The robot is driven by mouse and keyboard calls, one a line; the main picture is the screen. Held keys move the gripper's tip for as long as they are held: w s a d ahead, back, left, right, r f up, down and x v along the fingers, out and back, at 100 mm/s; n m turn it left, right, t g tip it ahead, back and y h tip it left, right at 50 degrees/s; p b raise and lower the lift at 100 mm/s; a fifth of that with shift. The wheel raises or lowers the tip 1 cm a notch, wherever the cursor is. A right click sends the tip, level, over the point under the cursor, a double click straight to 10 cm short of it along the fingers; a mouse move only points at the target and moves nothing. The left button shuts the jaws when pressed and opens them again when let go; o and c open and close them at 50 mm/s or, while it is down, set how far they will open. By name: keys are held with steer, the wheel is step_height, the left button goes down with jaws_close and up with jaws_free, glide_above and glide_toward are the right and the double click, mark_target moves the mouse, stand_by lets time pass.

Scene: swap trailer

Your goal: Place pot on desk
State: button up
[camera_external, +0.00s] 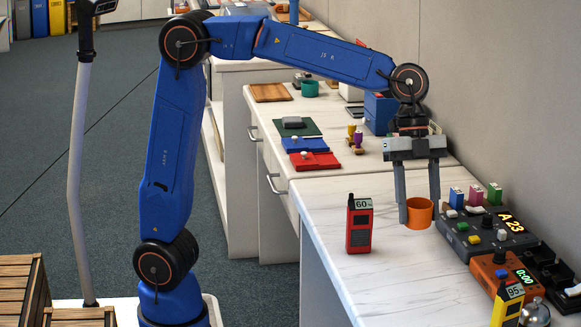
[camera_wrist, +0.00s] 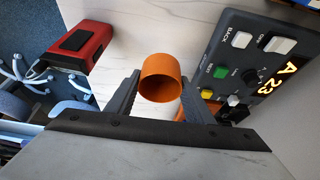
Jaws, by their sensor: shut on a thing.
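The small orange pot (camera_external: 420,214) is between the two grey fingers of my gripper (camera_external: 419,210), at the white desk (camera_external: 385,285). My gripper points down and is shut on the pot. The pot looks upright, at or just above the desk top; I cannot tell if its base touches. In the wrist view the pot (camera_wrist: 160,78) sits between the fingertips with its open, empty mouth facing the camera. The fingers partly hide its sides.
A red handheld meter (camera_external: 359,224) stands left of the pot. A grey button panel (camera_external: 486,232) with a lit display is close on the right. An orange timer box (camera_external: 503,272) and a yellow meter (camera_external: 507,303) stand nearer the front. Desk between red meter and panel is mostly clear.

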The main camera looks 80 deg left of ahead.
steer(key=shift+r, duration=2.05)
